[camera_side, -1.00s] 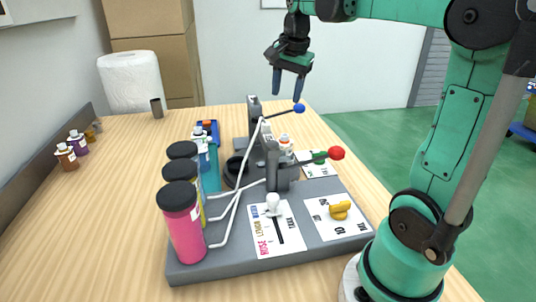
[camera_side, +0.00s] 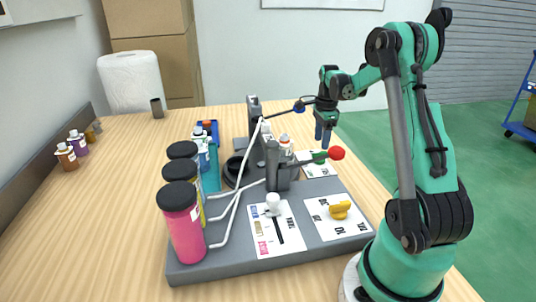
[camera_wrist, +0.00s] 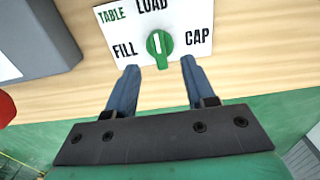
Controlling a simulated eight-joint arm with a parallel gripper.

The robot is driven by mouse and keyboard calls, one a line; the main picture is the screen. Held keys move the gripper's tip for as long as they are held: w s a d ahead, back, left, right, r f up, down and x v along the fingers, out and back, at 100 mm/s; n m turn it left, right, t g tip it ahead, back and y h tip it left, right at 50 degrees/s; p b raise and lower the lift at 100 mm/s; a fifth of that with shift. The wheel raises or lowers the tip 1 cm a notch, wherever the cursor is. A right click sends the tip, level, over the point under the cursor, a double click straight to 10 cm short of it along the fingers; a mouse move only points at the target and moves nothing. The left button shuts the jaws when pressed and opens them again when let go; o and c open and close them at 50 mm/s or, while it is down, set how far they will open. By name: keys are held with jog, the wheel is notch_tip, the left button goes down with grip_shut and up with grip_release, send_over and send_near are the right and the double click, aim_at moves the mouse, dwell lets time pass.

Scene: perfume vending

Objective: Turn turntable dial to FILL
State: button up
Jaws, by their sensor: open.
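The green turntable dial (camera_wrist: 160,48) sits on a white card (camera_wrist: 183,17) marked TABLE, LOAD, FILL and CAP in the wrist view. Its white mark stands upright in that picture, toward LOAD; FILL is to its left and CAP to its right. My gripper (camera_wrist: 158,67) is open and empty, its two blue fingers apart, with the dial just beyond and between the tips in the picture. In the side view my gripper (camera_side: 323,138) points down above the card (camera_side: 320,169), behind the red-knobbed lever; the dial itself is largely hidden there.
A red-knobbed lever (camera_side: 337,153) and a blue-knobbed lever (camera_side: 299,107) stick out close to my gripper. The grey station base (camera_side: 205,268) carries a yellow dial (camera_side: 341,210), a white slider (camera_side: 273,203) and several coloured bottles.

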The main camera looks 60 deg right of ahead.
aim_at(320, 152)
notch_tip(320, 152, down, 4)
jog(key=shift+f, duration=0.1)
grip_shut()
